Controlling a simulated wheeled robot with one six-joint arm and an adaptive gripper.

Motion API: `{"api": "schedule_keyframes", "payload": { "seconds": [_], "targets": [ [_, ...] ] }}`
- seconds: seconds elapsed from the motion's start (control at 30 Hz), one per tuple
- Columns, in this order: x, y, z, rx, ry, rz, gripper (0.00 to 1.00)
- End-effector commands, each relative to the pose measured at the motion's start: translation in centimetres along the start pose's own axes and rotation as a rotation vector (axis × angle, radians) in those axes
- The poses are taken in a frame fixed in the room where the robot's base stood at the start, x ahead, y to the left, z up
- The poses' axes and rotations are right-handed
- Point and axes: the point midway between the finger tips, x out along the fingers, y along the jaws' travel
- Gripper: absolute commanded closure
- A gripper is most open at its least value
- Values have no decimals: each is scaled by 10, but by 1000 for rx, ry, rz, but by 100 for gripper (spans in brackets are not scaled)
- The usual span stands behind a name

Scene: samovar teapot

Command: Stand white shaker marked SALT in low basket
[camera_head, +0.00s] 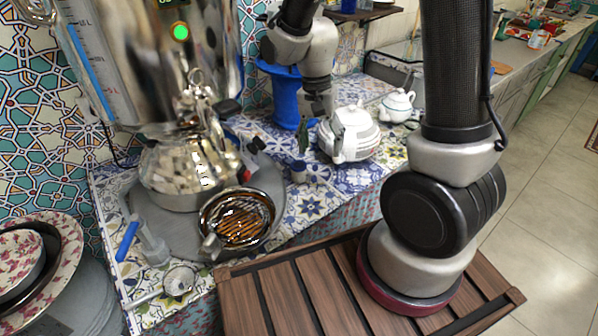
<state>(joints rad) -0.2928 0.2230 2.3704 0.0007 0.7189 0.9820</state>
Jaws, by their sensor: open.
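My gripper (319,104) hangs at the end of my arm in the upper middle of the head view, above the tiled counter. It is open; its fingertips are small and partly hard to make out. It is just behind and left of a white striped teapot (347,146) and beside a blue stand (284,98). I cannot make out a white shaker marked SALT in this view. I cannot identify a low basket for certain either.
A big shiny samovar (165,65) and a metal teapot (180,165) crowd the left. A smaller white teapot (397,105) stands farther back.

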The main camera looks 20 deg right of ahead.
Motion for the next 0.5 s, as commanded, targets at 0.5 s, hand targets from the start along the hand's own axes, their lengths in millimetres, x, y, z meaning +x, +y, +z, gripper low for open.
{"api": "schedule_keyframes", "payload": {
  "seconds": [0.5],
  "targets": [
    [25, -71, -39, 1303, -12, -184, 34]
  ]
}}
